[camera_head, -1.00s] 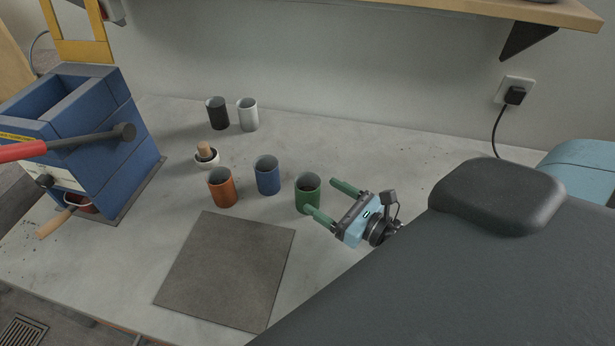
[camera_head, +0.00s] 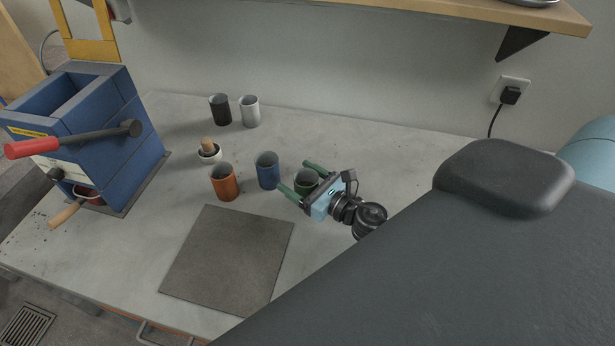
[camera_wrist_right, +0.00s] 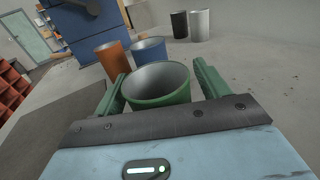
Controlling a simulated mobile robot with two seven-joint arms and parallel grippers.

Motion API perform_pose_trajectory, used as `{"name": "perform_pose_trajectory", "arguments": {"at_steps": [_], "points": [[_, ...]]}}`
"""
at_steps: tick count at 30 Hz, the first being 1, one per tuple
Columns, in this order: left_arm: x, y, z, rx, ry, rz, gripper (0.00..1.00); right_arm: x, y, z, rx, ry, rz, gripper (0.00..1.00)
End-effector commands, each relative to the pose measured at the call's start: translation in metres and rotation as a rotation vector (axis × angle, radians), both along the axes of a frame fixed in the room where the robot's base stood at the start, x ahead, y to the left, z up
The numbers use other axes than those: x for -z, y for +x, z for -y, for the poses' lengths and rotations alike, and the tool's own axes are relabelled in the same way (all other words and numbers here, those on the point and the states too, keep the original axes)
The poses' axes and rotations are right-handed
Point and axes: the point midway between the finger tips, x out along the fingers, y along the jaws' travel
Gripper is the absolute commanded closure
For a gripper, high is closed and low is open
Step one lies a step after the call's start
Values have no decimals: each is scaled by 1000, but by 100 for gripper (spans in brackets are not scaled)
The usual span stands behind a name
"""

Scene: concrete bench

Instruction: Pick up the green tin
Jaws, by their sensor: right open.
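The green tin (camera_head: 305,183) stands upright on the concrete bench, partly hidden by my right gripper in the head view. In the right wrist view the green tin (camera_wrist_right: 158,88) shows its open, empty-looking mouth. My right gripper (camera_head: 297,177) is open, with its two green fingers on either side of the tin. In the right wrist view the gripper (camera_wrist_right: 160,85) has a finger to the left and a finger to the right of the tin; I cannot tell whether either touches it. My left gripper is not in view.
A blue tin (camera_head: 267,171) stands close left of the green tin, with an orange tin (camera_head: 224,183) beyond. Black (camera_head: 220,110) and white (camera_head: 250,112) tins stand behind. A dark square mat (camera_head: 228,262) lies in front. A blue furnace-like box (camera_head: 90,140) stands at left.

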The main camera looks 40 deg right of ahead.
Motion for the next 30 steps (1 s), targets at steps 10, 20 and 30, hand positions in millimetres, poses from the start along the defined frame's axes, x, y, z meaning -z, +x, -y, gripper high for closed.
{"name": "perform_pose_trajectory", "arguments": {"at_steps": [10,20,30], "points": [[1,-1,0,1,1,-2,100,1,1,-1,-1,0,-1,40],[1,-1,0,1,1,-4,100,0,1,0,-1,0,0,80],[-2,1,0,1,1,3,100,-5,1,0,-2,-3,2,80]]}}
